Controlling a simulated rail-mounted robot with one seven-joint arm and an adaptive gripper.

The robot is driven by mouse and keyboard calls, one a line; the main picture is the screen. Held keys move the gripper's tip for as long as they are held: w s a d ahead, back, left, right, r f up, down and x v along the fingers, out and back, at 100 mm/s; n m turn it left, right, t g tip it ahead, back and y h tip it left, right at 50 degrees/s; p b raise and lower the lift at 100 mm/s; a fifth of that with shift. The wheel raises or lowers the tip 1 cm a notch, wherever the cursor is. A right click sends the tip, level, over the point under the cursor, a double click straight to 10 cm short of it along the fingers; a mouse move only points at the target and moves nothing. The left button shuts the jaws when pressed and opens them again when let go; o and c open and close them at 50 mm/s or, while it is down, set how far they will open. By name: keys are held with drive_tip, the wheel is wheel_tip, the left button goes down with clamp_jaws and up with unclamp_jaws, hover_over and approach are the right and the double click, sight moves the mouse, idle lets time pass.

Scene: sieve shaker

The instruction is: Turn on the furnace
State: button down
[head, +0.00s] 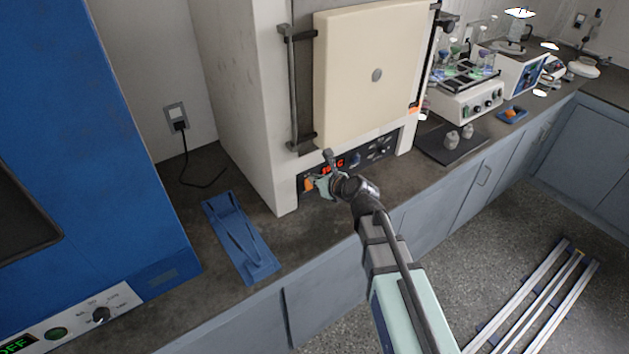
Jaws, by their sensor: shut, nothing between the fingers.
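The furnace (250,70) is a large cream box with a light square door (374,80) that is shut. A dark control panel (381,148) runs along its lower front, with a lit red display (333,166) and small knobs or buttons to its right. An orange part (309,184) shows at the panel's left end. My gripper (318,184) is shut and empty at the left part of the panel, next to the orange part. I cannot tell whether it touches it. My gripper and wrist hide some of the panel's lower edge.
A blue oven (90,130) stands at the left. A blue holder (240,238) lies on the dark counter in front of the furnace's left side. A shaker with flasks (468,98) and a dark mat with weights (450,145) are to the right. Rails (535,295) lie on the floor.

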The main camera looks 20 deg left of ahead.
drive_tip(key=b+v, duration=0.2)
drive_tip(key=v, duration=1)
drive_tip(key=shift+s+d+f+b, duration=0.2)
drive_tip(key=shift+s+b, duration=0.15)
drive_tip(key=shift+b, duration=0.05)
